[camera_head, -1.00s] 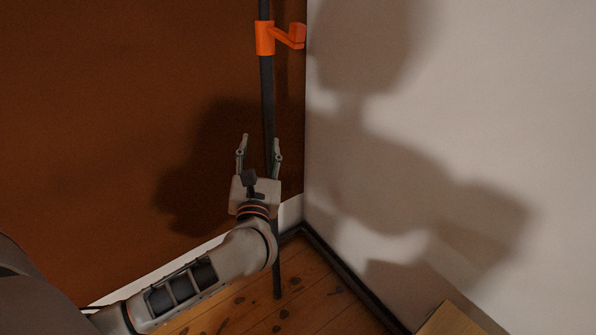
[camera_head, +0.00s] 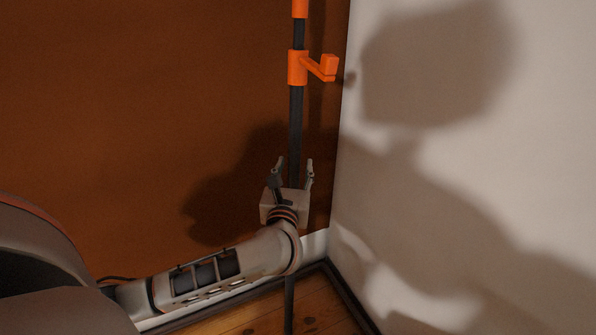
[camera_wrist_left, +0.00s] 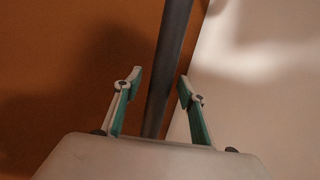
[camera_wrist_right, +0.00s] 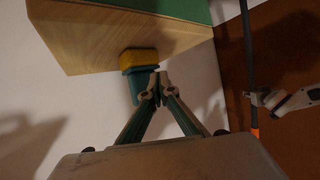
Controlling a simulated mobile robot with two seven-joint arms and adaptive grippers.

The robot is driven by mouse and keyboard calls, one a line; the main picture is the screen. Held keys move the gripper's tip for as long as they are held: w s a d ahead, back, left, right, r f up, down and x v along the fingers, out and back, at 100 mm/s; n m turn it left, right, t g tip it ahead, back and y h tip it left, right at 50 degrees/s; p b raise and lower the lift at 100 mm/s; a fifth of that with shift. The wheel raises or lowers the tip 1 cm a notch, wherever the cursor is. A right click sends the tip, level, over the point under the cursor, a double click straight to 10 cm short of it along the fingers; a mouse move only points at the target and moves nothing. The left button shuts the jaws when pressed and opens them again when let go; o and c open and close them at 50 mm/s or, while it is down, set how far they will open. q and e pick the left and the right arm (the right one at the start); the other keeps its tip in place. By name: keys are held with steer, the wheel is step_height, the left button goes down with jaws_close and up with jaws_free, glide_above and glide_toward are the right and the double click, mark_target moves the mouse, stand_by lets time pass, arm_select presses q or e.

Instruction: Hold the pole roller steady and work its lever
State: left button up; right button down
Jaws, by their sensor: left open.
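The pole roller is a dark upright pole (camera_head: 297,125) in front of the brown wall, near the corner. An orange collar with a lever arm (camera_head: 322,68) sits on it, sticking out to the right. My left gripper (camera_head: 295,162) is open below the lever, fingers pointing up. In the left wrist view the pole (camera_wrist_left: 168,60) passes between the spread fingers (camera_wrist_left: 160,87), with gaps on both sides; depth is unclear. My right gripper (camera_wrist_right: 157,82) has its fingertips together, seemingly empty. The pole (camera_wrist_right: 248,50) shows far to its right. The roller head is not visible.
A white wall (camera_head: 400,180) meets the brown wall (camera_head: 150,100) just right of the pole. In the right wrist view, a wooden box or board (camera_wrist_right: 100,35) and a yellow-and-teal object (camera_wrist_right: 138,60) are close to the right fingertips. Wooden floor (camera_head: 260,318) lies below.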

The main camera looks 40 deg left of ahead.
arm_select(q)
jaws_close()
stand_by(1.1)
